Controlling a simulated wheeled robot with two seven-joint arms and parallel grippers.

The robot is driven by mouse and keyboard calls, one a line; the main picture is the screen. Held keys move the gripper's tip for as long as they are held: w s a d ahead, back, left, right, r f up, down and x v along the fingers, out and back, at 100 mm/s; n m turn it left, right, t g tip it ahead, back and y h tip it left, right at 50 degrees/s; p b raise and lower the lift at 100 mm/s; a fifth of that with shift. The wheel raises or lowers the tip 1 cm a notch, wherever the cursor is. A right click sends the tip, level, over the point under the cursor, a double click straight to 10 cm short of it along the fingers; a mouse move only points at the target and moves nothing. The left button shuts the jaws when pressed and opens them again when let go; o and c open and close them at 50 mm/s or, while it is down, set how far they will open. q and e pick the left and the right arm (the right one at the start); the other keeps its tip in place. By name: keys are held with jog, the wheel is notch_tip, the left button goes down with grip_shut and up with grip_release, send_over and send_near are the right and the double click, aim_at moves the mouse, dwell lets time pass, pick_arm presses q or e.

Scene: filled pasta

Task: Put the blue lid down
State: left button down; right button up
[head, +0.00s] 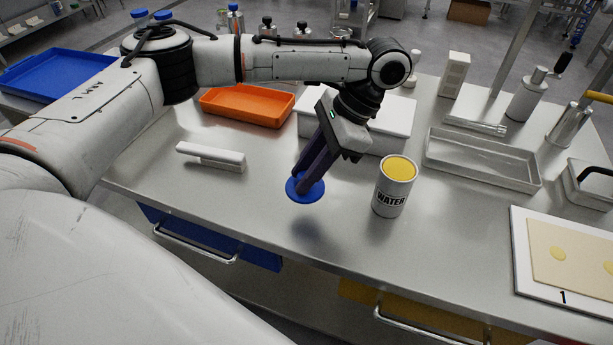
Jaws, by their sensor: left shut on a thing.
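The blue lid (304,195) is a small round disc in the head view. My left gripper (306,176) points down and is shut on the lid, near the front of the steel table (270,222). The lid looks held above the table top, but how high is hard to tell. My right gripper is not in view.
An orange tray (248,118) and a white box (397,136) stand behind. A white bar-shaped item (212,154) lies left. A steel tray (480,180) and a numbered white board (522,270) are right. The table top around the lid is clear.

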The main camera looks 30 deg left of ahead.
pick_arm(q)
jog(key=w+a+r+m+t+y+p, duration=0.25)
jog(key=w+a+m, duration=0.2)
jog(key=m, duration=0.25)
jog(key=shift+t+h, duration=0.25)
jog(key=shift+h, duration=0.2)
jog(key=f, duration=0.6)
jog(key=f+b, duration=0.1)
jog(key=f, duration=0.2)
jog(key=shift+w, duration=0.25)
jog(key=shift+f, duration=0.3)
jog(key=shift+f, duration=0.1)
jog(key=c, duration=1.5)
grip_release()
